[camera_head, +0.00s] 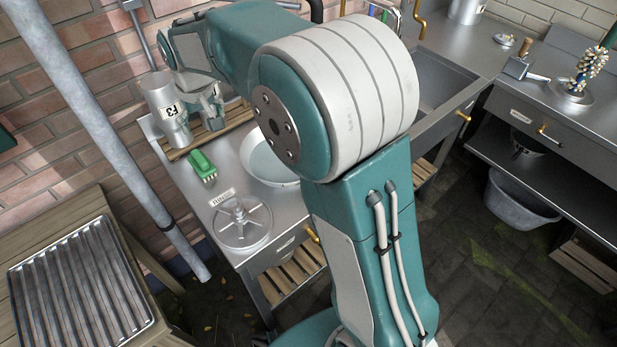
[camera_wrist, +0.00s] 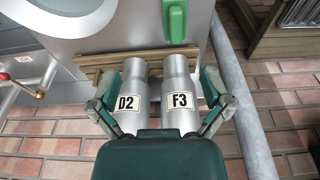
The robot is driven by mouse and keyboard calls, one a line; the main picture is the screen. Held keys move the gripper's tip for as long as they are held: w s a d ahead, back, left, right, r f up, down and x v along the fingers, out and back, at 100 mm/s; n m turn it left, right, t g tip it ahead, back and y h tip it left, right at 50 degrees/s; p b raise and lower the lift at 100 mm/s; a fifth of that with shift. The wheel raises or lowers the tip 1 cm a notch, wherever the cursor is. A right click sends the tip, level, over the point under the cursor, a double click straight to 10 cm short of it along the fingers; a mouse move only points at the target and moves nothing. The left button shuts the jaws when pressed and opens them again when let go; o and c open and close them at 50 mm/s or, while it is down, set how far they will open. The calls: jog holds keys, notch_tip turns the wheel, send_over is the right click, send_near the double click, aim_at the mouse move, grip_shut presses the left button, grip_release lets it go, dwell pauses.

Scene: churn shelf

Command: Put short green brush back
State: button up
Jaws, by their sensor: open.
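A short green brush (camera_head: 203,167) lies on the metal counter, bristles toward the front, in the head view. Its green back (camera_wrist: 175,20) shows at the top of the wrist view. My gripper (camera_wrist: 160,84) is open, its fingers spread to either side of two metal canisters in the wrist view, apart from the brush. The canisters are labelled D2 (camera_wrist: 126,120) and F3 (camera_wrist: 180,120). In the head view my gripper (camera_head: 212,104) is beside the F3 canister (camera_head: 160,97), partly hidden by my arm. Whether the fingers touch the canisters is unclear.
The canisters stand by a wooden slatted rack (camera_head: 176,153) against the brick wall. A white bowl (camera_head: 262,172) and a round metal disc (camera_head: 243,230) sit on the counter near the brush. A grey pole (camera_head: 100,120) slants across the left side. My arm hides the middle.

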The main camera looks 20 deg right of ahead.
jog(key=s+d+r, duration=0.5)
jog(key=s, duration=0.2)
jog(key=s+d+m+t, duration=0.1)
jog(key=s+d, duration=0.3)
jog(key=s, duration=0.7)
jog(key=s+d+m+t, duration=0.1)
jog(key=s+d, duration=0.3)
jog(key=s, duration=0.7)
jog(key=shift+m+t+h, duration=0.3)
jog(key=shift+m+t, duration=0.1)
jog(key=shift+t, duration=0.2)
